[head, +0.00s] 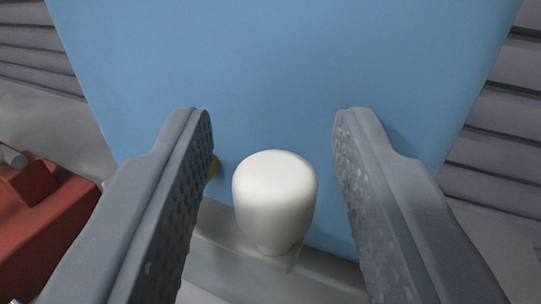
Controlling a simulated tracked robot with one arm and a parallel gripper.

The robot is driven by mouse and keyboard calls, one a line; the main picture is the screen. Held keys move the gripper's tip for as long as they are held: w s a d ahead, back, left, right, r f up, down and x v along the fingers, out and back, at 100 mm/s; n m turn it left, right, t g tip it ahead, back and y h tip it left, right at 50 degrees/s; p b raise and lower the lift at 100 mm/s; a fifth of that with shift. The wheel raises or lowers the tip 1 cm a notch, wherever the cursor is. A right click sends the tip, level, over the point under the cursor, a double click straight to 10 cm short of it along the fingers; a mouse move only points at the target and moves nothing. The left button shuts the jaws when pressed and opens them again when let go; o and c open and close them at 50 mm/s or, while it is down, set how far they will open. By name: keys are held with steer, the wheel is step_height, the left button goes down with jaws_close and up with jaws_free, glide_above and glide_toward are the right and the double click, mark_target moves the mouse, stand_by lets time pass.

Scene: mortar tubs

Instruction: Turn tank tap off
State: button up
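A large blue tank (270,75) fills the middle of the head view. In front of its lower part is a white rounded knob (274,195), which looks like the tap's handle. My gripper (273,125) is open, with one grey finger on each side of the knob. Gaps show between the knob and both fingers. A small piece of a yellowish part (213,168) shows behind the left finger; most of it is hidden. The tap's spout and valve position cannot be made out.
A red object (45,215) with a grey cylindrical piece stands at the lower left. A pale ledge (240,248) runs below the knob. Grey slatted walls (505,125) stand at both sides behind the tank.

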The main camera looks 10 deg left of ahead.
steer(key=s+d, duration=0.1)
steer(key=s, duration=1.2)
steer(key=shift+s+d, duration=0.35)
steer(key=w+a+r+g+h, duration=0.1)
steer(key=w+a+r+h, duration=0.15)
steer(key=r, duration=0.95)
steer(key=w+a+r+g+h, duration=0.1)
steer(key=w+r+h, duration=0.15)
steer(key=r, duration=0.95)
steer(key=s+a+r+y, duration=0.1)
steer(key=s+a+r, duration=0.6)
steer(key=a+r, duration=0.2)
steer(key=s+a+r+m+y, duration=0.1)
steer(key=s+a+r, duration=0.6)
steer(key=a+r, duration=0.2)
steer(key=shift+s+a+r+y, duration=0.2)
steer(key=shift+s+a+y, duration=0.2)
steer(key=shift+a, duration=0.05)
